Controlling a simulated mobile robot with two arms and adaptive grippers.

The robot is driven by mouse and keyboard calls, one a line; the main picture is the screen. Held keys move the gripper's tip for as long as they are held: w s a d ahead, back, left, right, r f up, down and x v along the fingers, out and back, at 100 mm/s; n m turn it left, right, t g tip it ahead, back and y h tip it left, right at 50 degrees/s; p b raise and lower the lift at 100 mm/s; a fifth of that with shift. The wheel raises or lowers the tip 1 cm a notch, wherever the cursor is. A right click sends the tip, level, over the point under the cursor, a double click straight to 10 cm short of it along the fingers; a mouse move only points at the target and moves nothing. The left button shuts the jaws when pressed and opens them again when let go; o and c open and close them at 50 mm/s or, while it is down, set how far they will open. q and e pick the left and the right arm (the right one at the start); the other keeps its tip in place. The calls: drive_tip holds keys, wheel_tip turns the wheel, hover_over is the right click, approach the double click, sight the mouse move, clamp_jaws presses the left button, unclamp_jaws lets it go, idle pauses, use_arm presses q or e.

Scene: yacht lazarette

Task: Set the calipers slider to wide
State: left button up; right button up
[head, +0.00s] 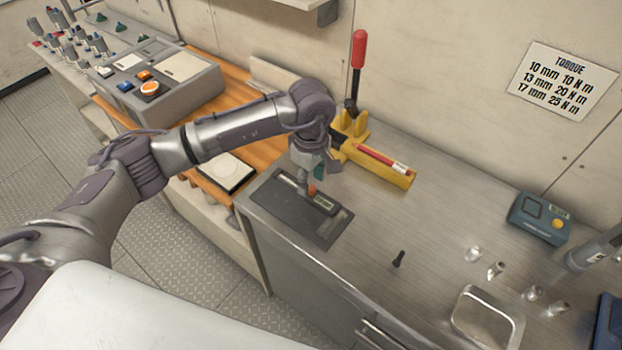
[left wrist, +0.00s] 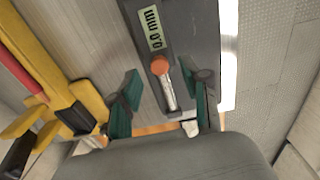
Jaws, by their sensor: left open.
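The calipers (head: 325,204) lie on a dark grey plate (head: 292,226) at the near left end of the metal bench. Their slider has an orange knob (head: 312,190), and a display reading 0.0 mm (left wrist: 152,28) shows in the left wrist view. My left gripper (head: 314,172) is open just above the calipers, pointing down. In the left wrist view its two teal fingers (left wrist: 160,78) stand on either side of the orange knob (left wrist: 159,66), apart from it as far as I can tell. My gripper hides part of the calipers in the head view. My right gripper is not in view.
A yellow tool (head: 395,171) with a red-handled lever (head: 358,50) stands close behind my left gripper. A grey control box (head: 165,85) is at the left. Sockets, a metal tray (head: 487,320) and a teal device (head: 538,217) are at the right. The middle bench is mostly clear.

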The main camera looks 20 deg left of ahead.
use_arm(q)
drive_tip(key=shift+f, duration=1.1)
clamp_jaws()
